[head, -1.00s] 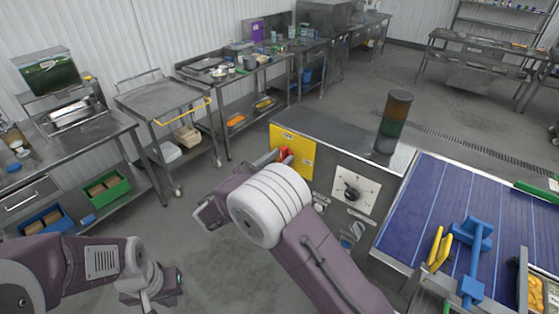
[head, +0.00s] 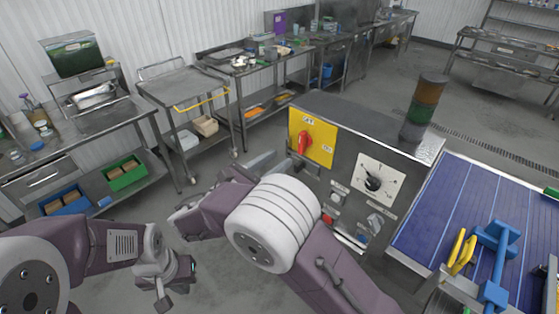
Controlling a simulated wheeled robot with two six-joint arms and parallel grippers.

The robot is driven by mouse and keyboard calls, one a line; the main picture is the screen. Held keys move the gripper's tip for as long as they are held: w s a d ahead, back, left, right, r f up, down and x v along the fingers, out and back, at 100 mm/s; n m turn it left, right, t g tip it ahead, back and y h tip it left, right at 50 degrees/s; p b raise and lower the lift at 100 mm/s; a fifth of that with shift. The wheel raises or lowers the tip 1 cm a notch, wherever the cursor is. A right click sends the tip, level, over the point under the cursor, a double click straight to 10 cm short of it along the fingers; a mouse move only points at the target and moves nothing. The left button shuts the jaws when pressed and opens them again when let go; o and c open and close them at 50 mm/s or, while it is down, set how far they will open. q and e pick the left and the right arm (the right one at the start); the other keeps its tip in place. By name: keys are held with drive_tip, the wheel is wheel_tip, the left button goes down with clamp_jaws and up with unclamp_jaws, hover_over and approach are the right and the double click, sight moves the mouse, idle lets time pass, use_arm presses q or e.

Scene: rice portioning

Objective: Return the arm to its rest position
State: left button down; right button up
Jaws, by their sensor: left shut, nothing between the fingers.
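My left arm comes in from the left edge, and its gripper (head: 163,300) hangs low over the grey floor, shut and empty. My right arm comes up from the bottom, and its white joint and purple links cover much of the centre. My right gripper (head: 272,162) shows only partly beyond them, in front of the steel machine cabinet (head: 345,122). It is to the left of and below the red rotary switch (head: 304,142) on the yellow plate (head: 322,146), apart from the switch. Its jaw opening cannot be made out.
A blue conveyor (head: 445,215) with blue and yellow fittings lies at the right. A signal tower (head: 422,110) stands on the cabinet. A steel trolley (head: 180,85) and a side table with green and blue bins stand at the left. Grey floor is open between them.

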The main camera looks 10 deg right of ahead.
drive_tip(key=s+d+f+m+g+y+b, duration=0.3)
drive_tip(key=s+d+f+m+g, duration=0.3)
drive_tip(key=f, duration=0.5)
drive_tip(key=s+d+f+m+g+y+b, duration=0.3)
drive_tip(key=s+d+f+m+g+y, duration=0.15)
drive_tip(key=s+d+f, duration=0.4)
drive_tip(key=s+a+f+m+y+b, duration=0.2)
drive_tip(key=s+a+f+m+y, duration=0.2)
drive_tip(key=m, duration=1.1)
wheel_tip(320, 180, down, 5)
drive_tip(key=y, duration=0.3)
drive_tip(key=shift+a+m+t+b, duration=0.35)
drive_tip(key=shift+a+b, duration=0.05)
drive_tip(key=shift+f, duration=0.1)
drive_tip(key=shift+s+d, duration=0.1)
drive_tip(key=shift+s, duration=0.05)
